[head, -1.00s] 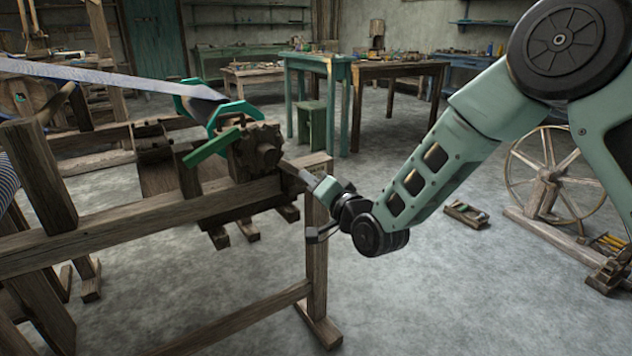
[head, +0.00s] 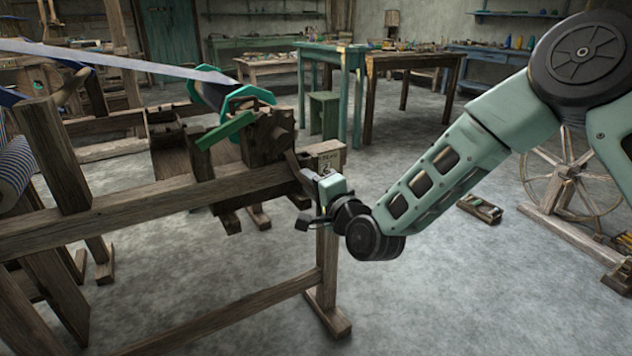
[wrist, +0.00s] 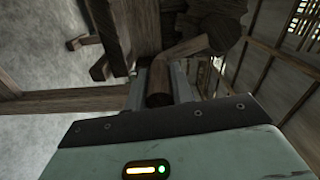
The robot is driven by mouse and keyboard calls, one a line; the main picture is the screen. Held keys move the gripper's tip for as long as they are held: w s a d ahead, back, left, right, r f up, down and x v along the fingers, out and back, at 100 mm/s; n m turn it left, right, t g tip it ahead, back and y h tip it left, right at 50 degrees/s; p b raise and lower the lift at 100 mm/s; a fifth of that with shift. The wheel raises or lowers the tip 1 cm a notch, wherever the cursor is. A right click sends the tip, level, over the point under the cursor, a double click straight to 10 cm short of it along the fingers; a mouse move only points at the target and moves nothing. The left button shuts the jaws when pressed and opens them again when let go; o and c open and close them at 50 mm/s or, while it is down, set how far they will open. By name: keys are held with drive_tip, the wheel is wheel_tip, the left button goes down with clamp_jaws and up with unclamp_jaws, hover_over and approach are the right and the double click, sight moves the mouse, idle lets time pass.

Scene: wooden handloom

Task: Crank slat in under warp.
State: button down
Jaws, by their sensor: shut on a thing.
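My gripper (head: 318,182) is shut on the wooden crank handle, below and right of the crank hub (head: 278,136) in the head view. In the wrist view the handle (wrist: 158,88) stands between the two fingers, and the crank arm (wrist: 187,48) bends off to the hub. A short green bar (head: 226,130) sits tilted beside the hub. I cannot tell a separate slat under the warp; the roller surface is mostly hidden.
The loom's front rail (head: 150,205) and end post (head: 327,260) stand close by my gripper. A spinning wheel (head: 560,185) and a small wooden box (head: 479,208) are on the floor to the right. Tables (head: 415,60) stand behind.

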drive_tip(key=shift+s+a+f+m, duration=0.25)
drive_tip(key=shift+s+a+m, duration=0.4)
drive_tip(key=shift+m, duration=0.4)
drive_tip(key=shift+s+a+f+m, duration=0.25)
drive_tip(key=shift+s+a+m, duration=0.2)
drive_tip(key=shift+a+m, duration=0.5)
drive_tip(key=shift+s+m, duration=0.1)
drive_tip(key=shift+m, duration=0.2)
drive_tip(key=c, duration=1.2)
unclamp_jaws()
drive_tip(key=shift+r, duration=0.1)
drive_tip(key=shift+d, duration=0.15)
